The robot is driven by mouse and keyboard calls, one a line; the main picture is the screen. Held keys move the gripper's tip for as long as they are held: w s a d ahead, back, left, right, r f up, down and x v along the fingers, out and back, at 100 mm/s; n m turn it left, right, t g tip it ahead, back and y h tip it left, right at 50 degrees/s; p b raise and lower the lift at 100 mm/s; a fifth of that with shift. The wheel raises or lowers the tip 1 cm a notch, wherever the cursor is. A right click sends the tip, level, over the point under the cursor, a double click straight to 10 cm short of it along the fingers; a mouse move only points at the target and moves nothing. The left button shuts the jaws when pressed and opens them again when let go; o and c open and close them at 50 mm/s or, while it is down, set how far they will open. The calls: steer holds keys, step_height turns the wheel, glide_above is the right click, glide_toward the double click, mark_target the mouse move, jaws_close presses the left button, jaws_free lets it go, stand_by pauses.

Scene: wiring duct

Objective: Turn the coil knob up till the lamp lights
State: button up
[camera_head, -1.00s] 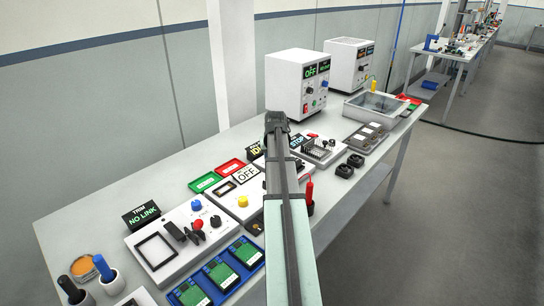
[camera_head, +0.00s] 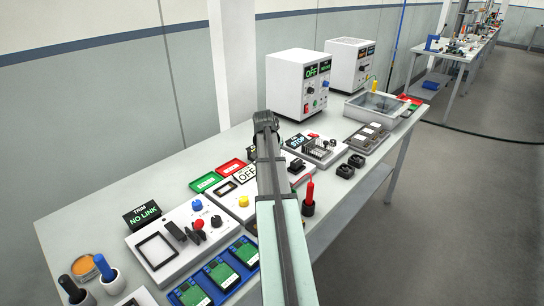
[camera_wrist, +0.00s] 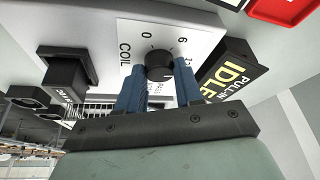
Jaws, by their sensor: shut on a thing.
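In the wrist view the black coil knob (camera_wrist: 160,66) stands on a white panel, with "COIL" and a scale showing 0 and 6 printed around it. My gripper (camera_wrist: 160,80) has its two blue fingers on either side of the knob and is shut on it. I cannot make out the knob's pointer. A black display (camera_wrist: 232,76) beside the panel reads "PULL-IN IDLE". No lit lamp can be made out. In the head view my arm hides the knob and my fingertips.
In the wrist view a black block-like part (camera_wrist: 68,72) stands left of the knob, and a red tray (camera_wrist: 285,10) lies at upper right. In the head view a STOP display (camera_head: 296,141), a red-handled tool (camera_head: 309,192) and a trim panel (camera_head: 180,240) stand near my arm.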

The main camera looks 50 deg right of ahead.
stand_by(0.3)
steer(key=o, duration=1)
steer(key=v, duration=1.4)
steer(key=shift+d, duration=0.1)
stand_by(0.4)
